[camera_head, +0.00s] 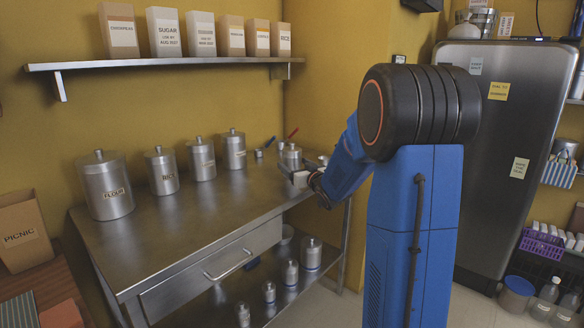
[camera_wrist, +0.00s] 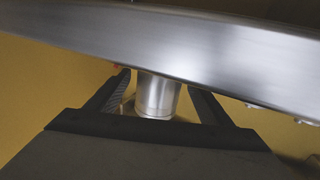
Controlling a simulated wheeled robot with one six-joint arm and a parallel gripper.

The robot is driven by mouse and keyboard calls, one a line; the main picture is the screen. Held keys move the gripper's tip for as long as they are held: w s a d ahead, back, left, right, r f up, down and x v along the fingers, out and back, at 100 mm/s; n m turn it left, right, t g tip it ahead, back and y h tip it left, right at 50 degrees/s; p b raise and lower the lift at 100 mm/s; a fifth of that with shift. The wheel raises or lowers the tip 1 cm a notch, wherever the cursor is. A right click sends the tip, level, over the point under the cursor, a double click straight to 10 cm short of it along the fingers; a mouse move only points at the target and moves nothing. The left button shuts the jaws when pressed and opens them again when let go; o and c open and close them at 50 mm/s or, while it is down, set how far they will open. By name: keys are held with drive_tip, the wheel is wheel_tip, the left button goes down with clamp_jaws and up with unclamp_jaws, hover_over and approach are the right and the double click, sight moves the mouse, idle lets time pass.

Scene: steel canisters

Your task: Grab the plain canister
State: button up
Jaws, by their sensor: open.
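A plain steel canister (camera_wrist: 157,97) stands between the two fingers of my gripper (camera_wrist: 160,88) in the wrist view, which looks turned upside down. No label shows on its visible side. The fingers are spread on either side of it, and I cannot tell whether they touch it. In the head view, a canister (camera_head: 290,157) stands at the right end of the steel table (camera_head: 215,225). My gripper (camera_head: 308,178) is just right of and in front of it, partly hidden by my arm.
Labelled canisters, including flour (camera_head: 105,187) and rice (camera_head: 161,172), stand left along the table. Red- and blue-handled items lie behind the right end. Smaller canisters (camera_head: 290,272) stand on the lower shelf. A wall shelf (camera_head: 170,62) holds boxes. A fridge (camera_head: 500,150) stands right.

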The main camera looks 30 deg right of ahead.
drive_tip(key=shift+w+d, duration=0.1)
drive_tip(key=shift+w, duration=1.35)
drive_tip(key=c, duration=1.3)
drive_tip(key=shift+r, duration=0.1)
